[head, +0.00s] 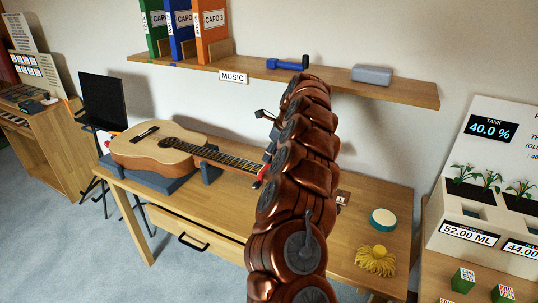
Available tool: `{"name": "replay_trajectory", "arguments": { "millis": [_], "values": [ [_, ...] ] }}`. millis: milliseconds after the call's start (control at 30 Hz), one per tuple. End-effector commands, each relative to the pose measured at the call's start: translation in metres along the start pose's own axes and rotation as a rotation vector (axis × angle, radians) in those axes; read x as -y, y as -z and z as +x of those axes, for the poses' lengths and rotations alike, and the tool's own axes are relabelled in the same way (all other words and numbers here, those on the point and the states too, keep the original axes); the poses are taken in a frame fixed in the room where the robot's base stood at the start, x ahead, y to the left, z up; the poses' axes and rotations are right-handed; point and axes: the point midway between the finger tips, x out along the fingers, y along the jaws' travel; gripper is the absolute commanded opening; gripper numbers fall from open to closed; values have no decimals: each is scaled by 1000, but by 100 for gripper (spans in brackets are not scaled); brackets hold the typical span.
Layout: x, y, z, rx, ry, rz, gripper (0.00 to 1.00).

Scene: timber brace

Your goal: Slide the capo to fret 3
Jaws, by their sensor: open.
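An acoustic guitar (165,145) lies face up on a dark stand on the wooden table, its neck (228,158) pointing right toward my arm. A small red piece (262,172), perhaps the capo, shows at the right end of the visible neck, against my arm's edge. Its fret cannot be read. My gripper (268,138) is partly visible left of my copper-coloured arm, above the neck's right part, and open. The arm hides most of it and the headstock end. I cannot tell whether it touches the red piece.
A shelf (350,82) above holds a binder marked CAPO 3 (211,30), other binders, a blue dumbbell-like object (287,64) and a grey case (371,75). The table front is clear.

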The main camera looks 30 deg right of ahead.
Motion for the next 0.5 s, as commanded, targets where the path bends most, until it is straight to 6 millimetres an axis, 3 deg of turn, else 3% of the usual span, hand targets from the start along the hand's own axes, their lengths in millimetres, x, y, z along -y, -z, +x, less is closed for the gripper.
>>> {"name": "replay_trajectory", "arguments": {
  "millis": [133, 400, 500],
  "values": [
    [0, 0, 13, 0, 2, -1, 48],
    [0, 0, 16, 1, 2, -1, 48],
    [0, 0, 16, 1, 1, -1, 38]
  ]
}}
